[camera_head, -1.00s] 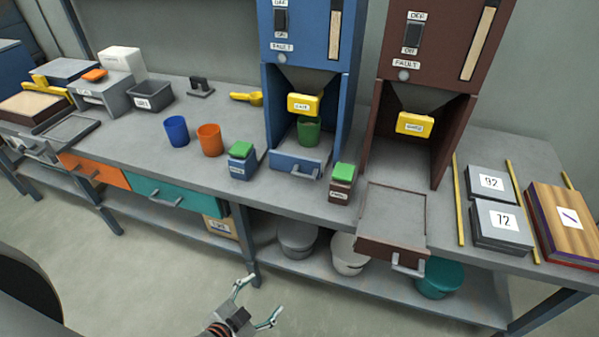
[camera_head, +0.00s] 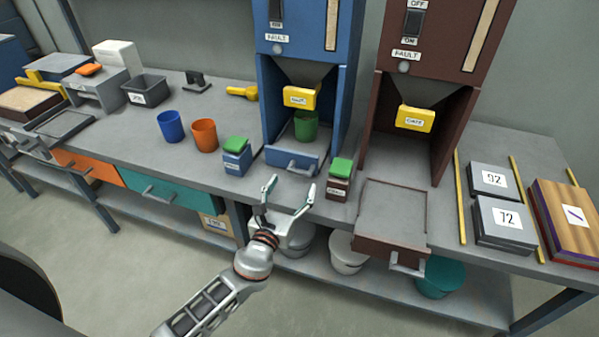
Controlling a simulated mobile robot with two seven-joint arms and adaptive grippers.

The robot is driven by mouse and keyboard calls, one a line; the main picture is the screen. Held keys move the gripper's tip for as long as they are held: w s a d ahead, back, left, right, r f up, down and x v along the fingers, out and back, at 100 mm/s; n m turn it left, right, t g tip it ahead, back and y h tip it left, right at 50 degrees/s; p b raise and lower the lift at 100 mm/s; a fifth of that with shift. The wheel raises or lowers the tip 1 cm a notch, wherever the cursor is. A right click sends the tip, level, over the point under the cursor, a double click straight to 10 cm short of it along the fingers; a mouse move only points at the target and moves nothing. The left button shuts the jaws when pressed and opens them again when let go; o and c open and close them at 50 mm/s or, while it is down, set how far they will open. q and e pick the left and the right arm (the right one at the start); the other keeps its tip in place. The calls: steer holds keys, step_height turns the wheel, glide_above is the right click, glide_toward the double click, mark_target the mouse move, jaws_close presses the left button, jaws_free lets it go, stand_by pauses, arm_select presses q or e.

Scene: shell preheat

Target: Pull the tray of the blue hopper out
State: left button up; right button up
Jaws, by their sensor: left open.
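The blue hopper (camera_head: 308,50) stands at the back of the bench, with a yellow gate (camera_head: 299,98) under its funnel. Its blue tray (camera_head: 291,160) sits in the bottom of the hopper, with a grey handle (camera_head: 299,168) on its front. A green cup (camera_head: 306,125) stands inside the hopper behind the tray front. My left gripper (camera_head: 291,187) is open and empty, just in front of and below the tray handle, with its fingers pointing toward it. No contact with the handle shows. My right gripper is not in view.
The brown hopper (camera_head: 440,40) stands to the right, its tray (camera_head: 392,213) pulled out past the bench edge. A blue box with a green lid (camera_head: 236,157) and a brown one (camera_head: 339,179) flank the blue tray. Blue (camera_head: 171,126) and orange (camera_head: 204,135) cups stand left.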

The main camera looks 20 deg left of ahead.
mark_target(299, 174)
arm_select(q)
steer(key=w, duration=0.5)
steer(key=shift+w+d, duration=0.1)
steer(key=shift+w, duration=0.75)
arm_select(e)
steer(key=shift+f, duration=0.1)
arm_select(q)
steer(key=c, duration=1.6)
steer(key=shift+s, duration=0.15)
